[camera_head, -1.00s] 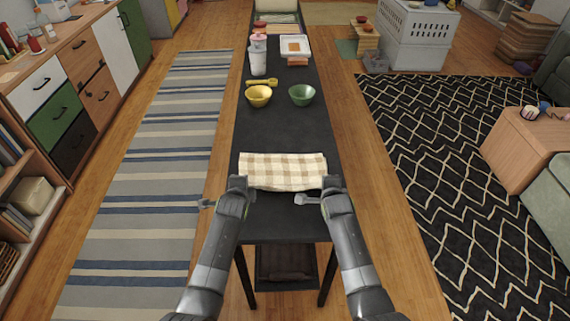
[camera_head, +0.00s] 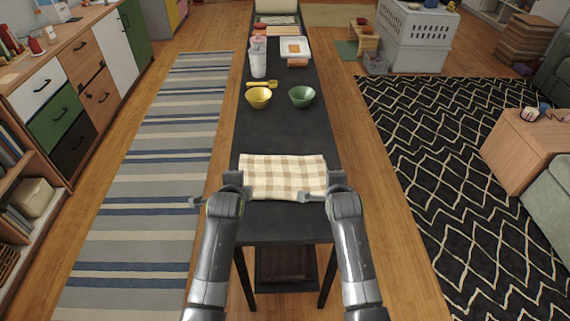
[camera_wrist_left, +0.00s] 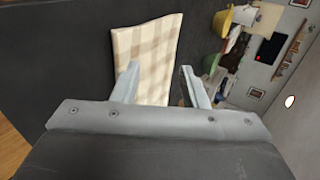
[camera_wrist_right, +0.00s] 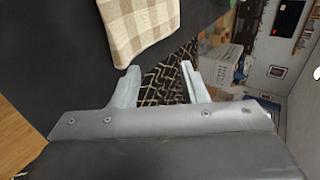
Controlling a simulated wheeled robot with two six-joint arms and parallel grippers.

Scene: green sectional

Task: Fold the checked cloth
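The beige and white checked cloth (camera_head: 283,177) lies as a compact rectangle near the front end of the long black table (camera_head: 271,133). It also shows in the left wrist view (camera_wrist_left: 150,50) and the right wrist view (camera_wrist_right: 138,22). My left gripper (camera_wrist_left: 160,80) is open at the cloth's left side; one finger overlaps the cloth's edge in the picture. My right gripper (camera_wrist_right: 158,78) is open at the cloth's right near corner, and its fingers look clear of the cloth. I cannot tell how many layers the cloth has. Its near corners are partly hidden by my grippers.
A yellow bowl (camera_head: 258,97) and a green bowl (camera_head: 301,96) stand beyond the cloth, with a yellow spoon (camera_head: 262,84) and a white cup (camera_head: 258,64) behind. The tabletop between cloth and bowls is clear.

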